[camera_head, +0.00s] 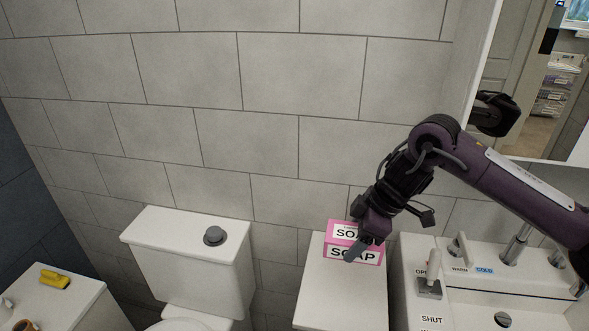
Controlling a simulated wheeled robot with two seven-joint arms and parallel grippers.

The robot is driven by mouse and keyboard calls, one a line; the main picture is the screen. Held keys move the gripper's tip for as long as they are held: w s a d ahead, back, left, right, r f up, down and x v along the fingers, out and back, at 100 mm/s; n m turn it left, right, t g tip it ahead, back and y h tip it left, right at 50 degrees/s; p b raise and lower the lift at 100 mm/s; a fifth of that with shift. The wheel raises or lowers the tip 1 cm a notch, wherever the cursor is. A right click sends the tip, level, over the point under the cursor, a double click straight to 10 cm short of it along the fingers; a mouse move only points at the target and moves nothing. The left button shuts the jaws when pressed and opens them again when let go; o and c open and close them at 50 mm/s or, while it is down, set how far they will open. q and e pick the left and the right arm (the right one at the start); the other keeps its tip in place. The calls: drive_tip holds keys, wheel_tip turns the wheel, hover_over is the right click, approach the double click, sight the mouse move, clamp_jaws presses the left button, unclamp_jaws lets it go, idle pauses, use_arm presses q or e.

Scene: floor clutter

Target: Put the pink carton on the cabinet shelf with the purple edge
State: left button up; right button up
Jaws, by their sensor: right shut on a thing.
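The pink carton (372,256) has white labels reading SOAP on its top and its front. It is at the back of a white cabinet top (335,294), against or close to the tiled wall; I cannot tell whether it rests there or is slightly raised. My right gripper (360,243) reaches down from the right and is shut on the carton, with a grey finger across its front face. The gripper hides part of the label. No shelf with a purple edge shows. My left gripper is not in view.
A white toilet tank (190,262) with a grey button stands left of the cabinet. A white sink unit (470,300) with taps and signs stands right. A mirror (530,80) hangs above it. A yellow object (54,279) lies on a white surface at far left.

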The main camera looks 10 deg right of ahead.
sight(343, 248)
drive_tip(key=shift+s+a+f+m+t, duration=0.1)
drive_tip(key=shift+s+a+m+t, duration=0.1)
drive_tip(key=shift+a+m, duration=0.3)
drive_tip(key=shift+s+a+m+t, duration=0.2)
drive_tip(key=shift+a+m, duration=0.1)
drive_tip(key=shift+m, duration=0.4)
drive_tip(key=a+m, duration=0.1)
drive_tip(key=m, duration=0.1)
drive_tip(key=s+a+m+t+h, duration=0.1)
drive_tip(key=shift+f+m+h, duration=0.1)
drive_tip(key=shift+m+h, duration=0.2)
drive_tip(key=shift+m, duration=0.1)
drive_tip(key=shift+s+a+f+m+t+h, duration=0.15)
drive_tip(key=shift+s+a+m+h, duration=0.2)
drive_tip(key=shift+m, duration=0.7)
drive_tip(key=shift+s+a+r+m+t+h, duration=0.1)
drive_tip(key=shift+s+a+m+h, duration=0.3)
drive_tip(key=shift+m, duration=0.7)
drive_tip(key=shift+s+a+f+m+t+h, duration=0.1)
drive_tip(key=shift+s+a+m+t+h, duration=0.25)
drive_tip(key=shift+m, duration=0.7)
drive_tip(key=shift+d, duration=0.15)
drive_tip(key=shift+g, duration=0.3)
